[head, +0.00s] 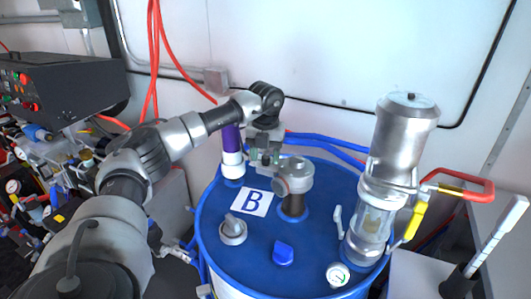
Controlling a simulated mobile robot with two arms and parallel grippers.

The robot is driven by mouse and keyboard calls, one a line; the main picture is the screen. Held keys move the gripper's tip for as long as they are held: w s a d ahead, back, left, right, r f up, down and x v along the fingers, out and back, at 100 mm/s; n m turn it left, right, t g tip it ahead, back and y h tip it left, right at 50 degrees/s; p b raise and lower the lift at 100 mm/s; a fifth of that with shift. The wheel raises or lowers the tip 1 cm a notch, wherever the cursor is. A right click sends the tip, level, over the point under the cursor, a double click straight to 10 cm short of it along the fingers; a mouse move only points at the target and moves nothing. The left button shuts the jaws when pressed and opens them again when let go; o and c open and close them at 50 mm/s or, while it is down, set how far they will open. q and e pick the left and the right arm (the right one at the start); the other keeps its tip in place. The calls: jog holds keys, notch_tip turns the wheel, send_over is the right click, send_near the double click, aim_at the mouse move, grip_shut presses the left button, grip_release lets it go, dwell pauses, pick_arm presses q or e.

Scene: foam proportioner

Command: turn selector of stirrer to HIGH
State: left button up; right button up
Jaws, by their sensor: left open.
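A blue-topped drum (259,268) marked with a white "B" label (254,202) stands in the middle. A grey knob with a raised handle (232,231) sits on the lid at front left. A tall silver motor-like unit (405,135) with a clear lower housing stands on the lid's right side. I cannot tell which part is the stirrer's selector, and no HIGH marking is readable. My left gripper (264,158) is open over the back of the lid, beside a round grey fitting (293,176) on a dark post. I cannot tell whether they touch. My right gripper is not visible.
A purple-and-white pipe (232,150) rises behind the gripper, with blue hoses (325,140) behind the lid. A blue cap (283,253) and a gauge (338,274) sit at the lid's front. A yellow-handled valve (415,218) is at right. A dark control box (60,85) is upper left.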

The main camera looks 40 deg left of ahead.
pick_arm(q)
jog(key=shift+c, duration=0.4)
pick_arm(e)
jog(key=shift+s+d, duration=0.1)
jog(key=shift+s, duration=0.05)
pick_arm(q)
jog(key=c, duration=0.8)
jog(key=shift+c, duration=0.2)
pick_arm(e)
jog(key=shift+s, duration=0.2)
pick_arm(q)
jog(key=shift+m, duration=0.4)
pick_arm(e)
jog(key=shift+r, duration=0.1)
pick_arm(q)
jog(key=m+p, duration=0.1)
jog(key=m, duration=0.3)
jog(key=shift+m, duration=0.3)
jog(key=m, duration=0.3)
jog(key=shift+m+p, duration=0.3)
jog(key=shift+p, duration=0.05)
jog(key=shift+m, duration=1.5)
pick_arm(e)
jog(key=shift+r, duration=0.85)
pick_arm(q)
jog(key=shift+r, duration=0.1)
